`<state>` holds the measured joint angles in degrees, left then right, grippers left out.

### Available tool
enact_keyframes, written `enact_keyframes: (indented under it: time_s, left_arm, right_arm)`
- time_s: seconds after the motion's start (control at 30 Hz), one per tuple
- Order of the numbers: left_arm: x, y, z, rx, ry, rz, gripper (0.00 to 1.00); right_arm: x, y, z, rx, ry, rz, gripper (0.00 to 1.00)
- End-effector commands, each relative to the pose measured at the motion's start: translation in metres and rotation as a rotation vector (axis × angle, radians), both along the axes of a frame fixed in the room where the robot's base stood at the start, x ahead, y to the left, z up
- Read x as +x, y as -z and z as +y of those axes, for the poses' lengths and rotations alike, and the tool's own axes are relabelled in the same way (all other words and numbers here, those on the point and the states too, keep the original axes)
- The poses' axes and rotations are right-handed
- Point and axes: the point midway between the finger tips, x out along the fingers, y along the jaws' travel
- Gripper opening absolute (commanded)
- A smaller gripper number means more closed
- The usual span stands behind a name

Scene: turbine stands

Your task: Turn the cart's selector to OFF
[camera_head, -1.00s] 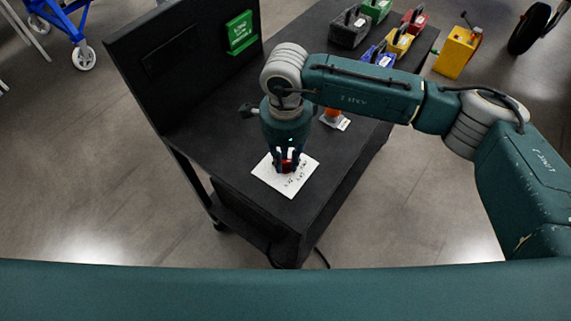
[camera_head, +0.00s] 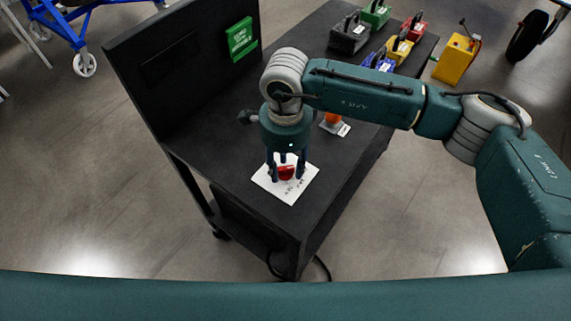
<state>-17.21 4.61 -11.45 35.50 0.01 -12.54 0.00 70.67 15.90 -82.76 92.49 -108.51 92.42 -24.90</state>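The black cart (camera_head: 222,140) stands in front of me with a tall back panel at its left. A white label plate (camera_head: 291,194) with small dark lettering lies on its near corner. The red selector knob (camera_head: 286,173) sits on this plate. My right gripper (camera_head: 286,180) points down over the knob, with its fingers spread to either side and apart from it. The lettering is too small to read, so I cannot tell which position the knob points to. My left gripper is not in view.
An orange button (camera_head: 333,117) on a small plate sits behind my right gripper. Several coloured boxes with handles, one of them green (camera_head: 376,13), stand at the cart's far end. A green sign (camera_head: 241,39) is on the back panel. A yellow box (camera_head: 455,58) stands on the floor at right.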

Motion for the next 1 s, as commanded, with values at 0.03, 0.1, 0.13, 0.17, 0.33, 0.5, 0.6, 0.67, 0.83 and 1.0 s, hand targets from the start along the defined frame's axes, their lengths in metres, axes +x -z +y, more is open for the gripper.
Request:
enact_keyframes:
  time_s: [0.03, 0.1, 0.13, 0.17, 0.33, 0.5, 0.6, 0.67, 0.83, 1.0]
  left_arm:
    - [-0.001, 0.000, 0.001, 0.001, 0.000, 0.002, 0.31]
    - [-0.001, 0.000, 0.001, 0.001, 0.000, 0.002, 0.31]
    - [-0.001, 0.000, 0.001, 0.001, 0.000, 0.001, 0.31]
    - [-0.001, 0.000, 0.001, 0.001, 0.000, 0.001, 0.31]
    - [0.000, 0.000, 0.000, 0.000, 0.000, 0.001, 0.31]
    - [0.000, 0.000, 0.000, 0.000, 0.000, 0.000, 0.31]
    - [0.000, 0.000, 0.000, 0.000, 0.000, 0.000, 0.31]
    - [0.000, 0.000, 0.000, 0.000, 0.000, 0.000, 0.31]
    - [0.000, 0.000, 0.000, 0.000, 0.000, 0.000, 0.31]
    - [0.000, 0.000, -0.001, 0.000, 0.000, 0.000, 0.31]
  right_arm:
    - [0.000, -0.002, 0.000, 0.000, 0.000, -0.001, 0.40]
    - [0.001, -0.008, 0.000, 0.000, 0.000, -0.002, 0.40]
    - [0.001, -0.012, 0.000, 0.002, 0.000, -0.003, 0.40]
    - [0.001, -0.016, 0.000, 0.002, -0.001, -0.003, 0.40]
    - [0.001, -0.051, 0.000, 0.001, -0.001, -0.005, 0.40]
    - [0.001, -0.087, 0.000, 0.002, -0.001, -0.005, 0.40]
    - [0.001, -0.103, 0.001, 0.002, -0.001, -0.004, 0.40]
    - [0.001, -0.110, 0.000, 0.002, -0.001, -0.003, 0.40]
    - [0.000, -0.119, 0.000, 0.000, -0.001, -0.001, 0.40]
    - [0.000, -0.120, 0.000, 0.001, -0.001, 0.000, 0.40]
